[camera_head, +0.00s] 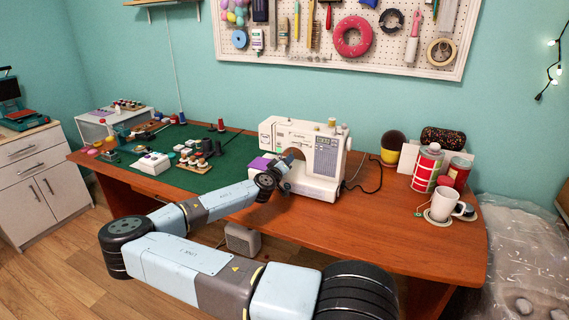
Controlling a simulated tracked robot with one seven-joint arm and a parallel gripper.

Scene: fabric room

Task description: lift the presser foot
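A white sewing machine (322,158) stands upright on the wooden table, near its middle. My arm reaches from the lower right, bends at the left, and extends back to the machine. Its end is at the machine's left front, beside the needle area. The arm's last dark joint covers that area, so the presser foot is hidden. My gripper's fingers are also hidden behind this joint or too small to make out. A purple piece (259,164) shows just left of the arm's end.
The wooden table (375,222) is clear at its front right. A white mug (443,204), red-and-white cans (426,168) and a yellow pot (390,156) stand at the right. A green mat (222,178) with spools and small items lies at the left. A black cord runs behind the machine.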

